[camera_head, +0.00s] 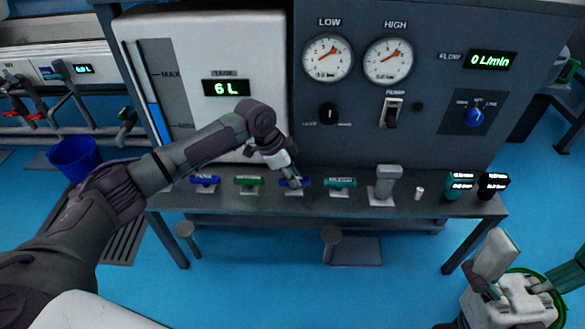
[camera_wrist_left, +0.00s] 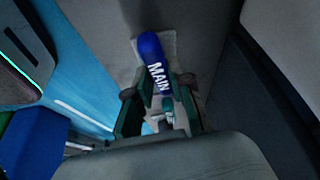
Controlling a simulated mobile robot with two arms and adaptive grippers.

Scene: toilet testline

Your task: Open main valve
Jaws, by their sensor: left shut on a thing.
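The main valve has a blue handle lettered MAIN (camera_wrist_left: 157,69) on a pale plate, seen in the left wrist view. In the head view this blue handle (camera_head: 302,182) is the third in the row on the bench, partly hidden by my gripper. My left gripper (camera_head: 291,181) reaches down onto it from above. In the left wrist view the green fingers of this gripper (camera_wrist_left: 160,108) are on both sides of the handle's near end, shut on it. A pale jointed shape with green parts at the lower right of the head view looks like my right gripper (camera_head: 505,290); its jaws are unclear.
Other handles stand close by: a blue one (camera_head: 205,180), a green one (camera_head: 250,181) and a teal one (camera_head: 341,183). A grey lever block (camera_head: 387,185) stands further right.

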